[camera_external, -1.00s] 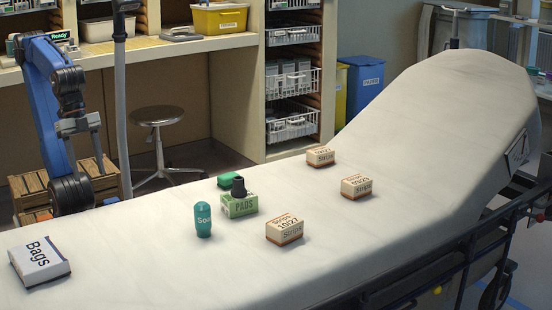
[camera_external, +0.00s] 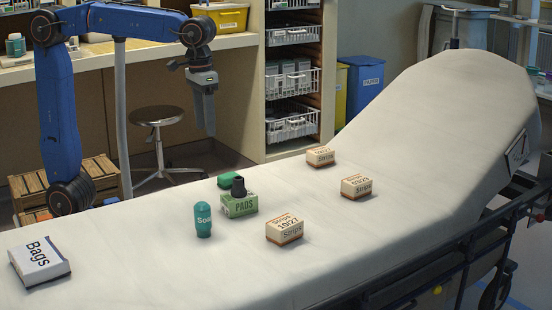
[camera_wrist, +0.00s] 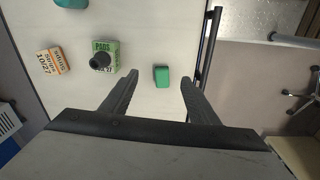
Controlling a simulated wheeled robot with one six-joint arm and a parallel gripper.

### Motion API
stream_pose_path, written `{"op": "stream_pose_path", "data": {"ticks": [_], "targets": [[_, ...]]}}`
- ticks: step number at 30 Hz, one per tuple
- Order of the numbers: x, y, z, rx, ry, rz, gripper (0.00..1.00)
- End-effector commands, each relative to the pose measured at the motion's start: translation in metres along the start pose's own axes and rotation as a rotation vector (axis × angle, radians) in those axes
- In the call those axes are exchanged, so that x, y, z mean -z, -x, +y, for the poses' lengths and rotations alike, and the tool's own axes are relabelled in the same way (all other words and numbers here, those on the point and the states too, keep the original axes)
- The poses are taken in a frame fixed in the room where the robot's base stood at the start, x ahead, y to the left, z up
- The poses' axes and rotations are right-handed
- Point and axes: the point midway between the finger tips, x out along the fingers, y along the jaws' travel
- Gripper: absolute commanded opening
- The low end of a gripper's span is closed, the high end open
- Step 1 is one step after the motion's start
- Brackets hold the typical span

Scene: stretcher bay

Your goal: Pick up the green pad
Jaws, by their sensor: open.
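The green pad (camera_external: 230,180) lies on the white stretcher sheet (camera_external: 120,235), just behind the green and white PADS box (camera_external: 240,205). In the wrist view the pad (camera_wrist: 162,76) is a small green block lying between and beyond my open fingertips. My gripper (camera_external: 208,134) hangs above the far side of the stretcher, fingers pointing down, apart from the pad. The wrist view shows both fingers (camera_wrist: 158,80) spread, with nothing between them in their grip.
A dark round object (camera_external: 238,187) stands on or against the PADS box, close to the pad. A teal soap bottle (camera_external: 203,220), several Strips boxes (camera_external: 285,230) and a Bags box (camera_external: 40,262) are on the sheet. A dark rail (camera_wrist: 208,55) edges the stretcher near the pad.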

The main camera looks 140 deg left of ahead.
Motion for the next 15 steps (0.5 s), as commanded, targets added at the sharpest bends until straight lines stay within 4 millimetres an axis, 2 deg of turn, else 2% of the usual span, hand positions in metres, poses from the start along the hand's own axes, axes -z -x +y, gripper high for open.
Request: {"op": "stream_pose_path", "data": {"ticks": [1, 3, 6, 11, 15], "targets": [[0.020, -0.001, -0.004, 0.009, 0.053, -0.008, 0.55], [0.039, -0.002, -0.008, 0.021, 0.112, -0.019, 0.55], [0.058, -0.003, -0.013, 0.030, 0.171, -0.028, 0.55], [0.069, -0.007, -0.017, 0.038, 0.206, -0.035, 0.55], [0.067, -0.025, -0.017, 0.039, 0.206, -0.037, 0.55]]}}
